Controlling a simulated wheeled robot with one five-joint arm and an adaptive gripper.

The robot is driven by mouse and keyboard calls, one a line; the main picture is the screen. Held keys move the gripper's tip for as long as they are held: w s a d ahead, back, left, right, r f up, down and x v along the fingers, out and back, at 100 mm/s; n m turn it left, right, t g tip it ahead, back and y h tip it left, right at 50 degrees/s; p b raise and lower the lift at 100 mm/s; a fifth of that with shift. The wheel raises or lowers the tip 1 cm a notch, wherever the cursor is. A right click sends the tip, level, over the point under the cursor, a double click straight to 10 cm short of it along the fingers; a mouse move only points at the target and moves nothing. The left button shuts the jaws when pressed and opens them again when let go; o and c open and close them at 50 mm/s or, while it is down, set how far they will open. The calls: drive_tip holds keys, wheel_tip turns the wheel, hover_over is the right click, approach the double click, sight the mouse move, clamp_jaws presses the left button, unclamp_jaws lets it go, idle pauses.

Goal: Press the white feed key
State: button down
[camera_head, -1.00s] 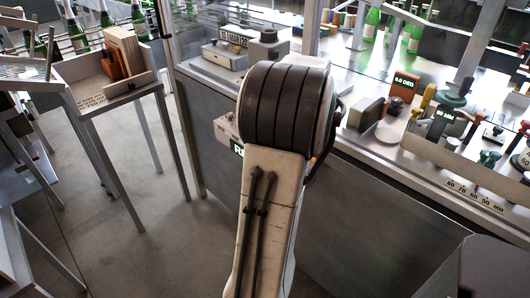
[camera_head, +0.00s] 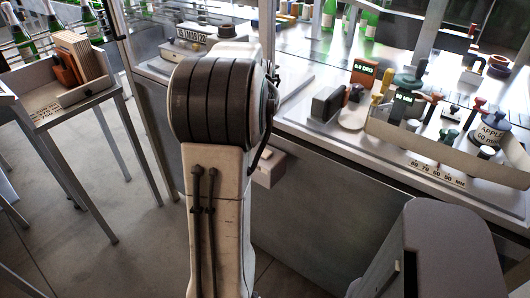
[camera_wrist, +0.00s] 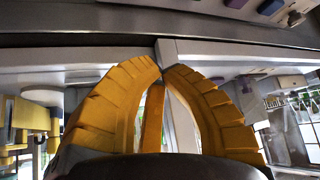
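I cannot pick out the white feed key in either view. A pale box (camera_head: 268,168) juts from the front of the machine bench in the head view, mostly hidden behind my arm. My gripper (camera_wrist: 163,70) shows in the wrist view with its yellow ribbed fingers converging. Their tips come together, with nothing seen held between them. A pale edge and post lie behind the tips; I cannot tell whether they touch. In the head view my arm hides the gripper.
Knobs and a small green-lit display (camera_head: 364,67) stand on the bench to the right. A grey cabinet (camera_head: 440,240) is at lower right. A side stand (camera_head: 62,112) holds a wooden box at left, with bottles behind. Purple blocks (camera_wrist: 270,7) show at the top of the wrist view.

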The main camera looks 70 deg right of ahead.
drive_tip(key=shift+f, duration=0.15)
drive_tip(key=b, duration=0.4)
hover_over(264, 150)
drive_tip(key=shift+f, duration=3.4)
drive_tip(key=shift+f+b, duration=0.9)
drive_tip(key=shift+b, duration=0.15)
drive_tip(key=shift+f+b, duration=0.95)
drive_tip(key=shift+r, duration=0.15)
drive_tip(key=shift+r+p, duration=0.65)
drive_tip(key=shift+r, duration=0.2)
drive_tip(key=shift+r+p, duration=1.85)
drive_tip(key=shift+r, duration=0.65)
